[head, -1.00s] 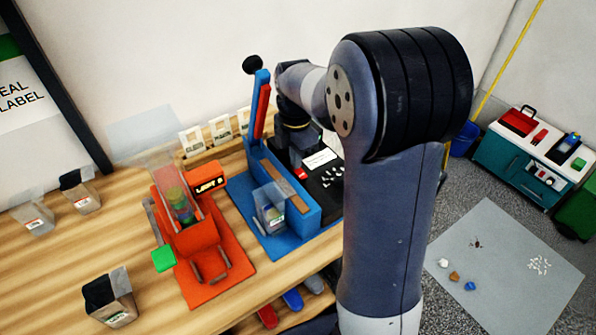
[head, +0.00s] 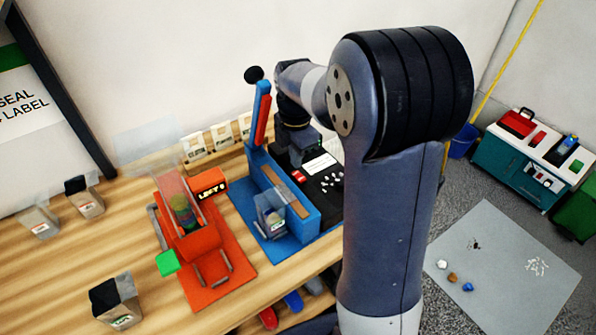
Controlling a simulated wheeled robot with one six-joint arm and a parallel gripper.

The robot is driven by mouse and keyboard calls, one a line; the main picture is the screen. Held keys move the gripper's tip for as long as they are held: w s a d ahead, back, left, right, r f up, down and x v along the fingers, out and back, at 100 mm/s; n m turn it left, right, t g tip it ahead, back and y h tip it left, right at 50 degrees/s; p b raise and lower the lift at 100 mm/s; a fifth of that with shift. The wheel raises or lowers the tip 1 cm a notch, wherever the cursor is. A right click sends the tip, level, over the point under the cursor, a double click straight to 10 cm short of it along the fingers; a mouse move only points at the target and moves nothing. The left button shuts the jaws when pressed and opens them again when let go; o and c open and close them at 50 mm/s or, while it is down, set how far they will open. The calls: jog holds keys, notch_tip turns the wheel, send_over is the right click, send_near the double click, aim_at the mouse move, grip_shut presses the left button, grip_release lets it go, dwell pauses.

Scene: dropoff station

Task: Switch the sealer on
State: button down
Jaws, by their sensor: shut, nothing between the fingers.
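The blue sealer (head: 297,222) stands on the wooden table, on a blue base. Its lever (head: 261,115), blue and red with a black knob, is raised. A clear bag (head: 270,212) with a label stands at the sealer's front. Behind the sealer's blue body is a black panel (head: 325,200) with a white card, a small red part (head: 298,177) and white bits. Whether the red part is the switch, and its setting, I cannot tell. My gripper (head: 297,158) is shut and empty just above the panel's back left, close to the red part. Its fingertips are partly hidden and small.
An orange machine (head: 197,246) with a clear hopper and green part stands left of the sealer. Several filled bags, such as one (head: 116,301) at the front left, stand on the table (head: 60,275). Small framed cards (head: 195,145) line the back. The lever rises close to my arm.

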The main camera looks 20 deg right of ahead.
aim_at(296, 174)
notch_tip(296, 174, up, 4)
jog(key=p, duration=0.3)
dwell(0.4)
notch_tip(296, 174, down, 7)
jog(key=b, duration=0.6)
jog(key=shift+r, duration=0.1)
jog(key=shift+r, duration=0.15)
